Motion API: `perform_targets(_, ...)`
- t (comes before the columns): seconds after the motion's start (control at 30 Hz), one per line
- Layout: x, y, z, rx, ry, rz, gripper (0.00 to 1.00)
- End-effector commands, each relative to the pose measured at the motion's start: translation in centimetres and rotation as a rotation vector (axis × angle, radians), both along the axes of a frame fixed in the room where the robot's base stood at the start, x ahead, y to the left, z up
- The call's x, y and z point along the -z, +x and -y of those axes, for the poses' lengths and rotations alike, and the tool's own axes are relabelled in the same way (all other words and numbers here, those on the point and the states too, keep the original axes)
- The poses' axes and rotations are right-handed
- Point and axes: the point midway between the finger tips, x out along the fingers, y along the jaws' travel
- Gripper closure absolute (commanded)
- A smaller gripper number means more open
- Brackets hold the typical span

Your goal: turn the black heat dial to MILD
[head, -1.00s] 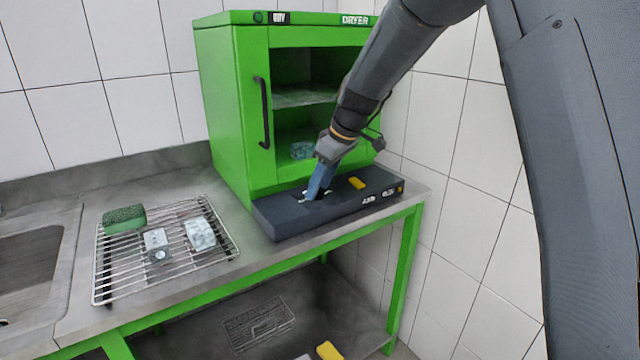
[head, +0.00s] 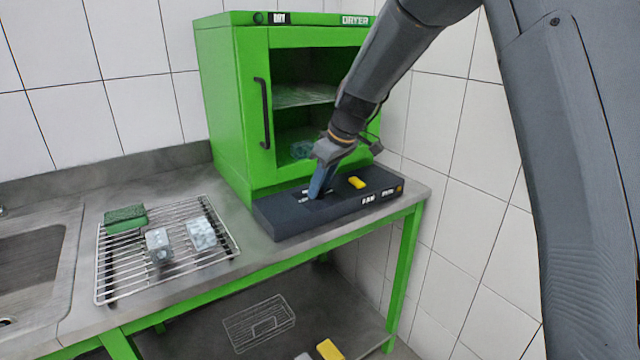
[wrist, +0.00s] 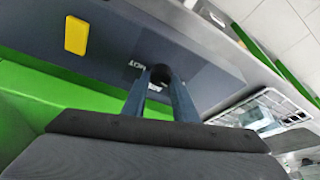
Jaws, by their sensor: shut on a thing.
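The dark control box (head: 285,222) sits on the bench in front of the green dryer (head: 228,110). The black heat dial (wrist: 160,74) is on its top face and shows between my fingertips in the wrist view. My gripper (head: 315,192) points down onto the left part of the box, with its fingers shut on the dial. In the wrist view my gripper (wrist: 159,84) has one finger on each side of the dial. A white label (wrist: 136,65) beside the dial is partly visible; I cannot read which setting the dial points to.
A yellow switch (head: 357,183) is on the box, right of my gripper. A wire rack (head: 222,250) with a green sponge (head: 125,219) and pale blocks (head: 201,234) stands at left. A sink (head: 30,262) lies beyond it. A tiled wall is at right.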

Motion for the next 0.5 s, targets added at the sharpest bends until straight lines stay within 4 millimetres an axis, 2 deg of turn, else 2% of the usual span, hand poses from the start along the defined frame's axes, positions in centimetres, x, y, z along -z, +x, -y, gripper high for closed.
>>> perform_targets(0.5,-0.37,-0.41,-0.33,0.431,-0.002,0.000,0.96)
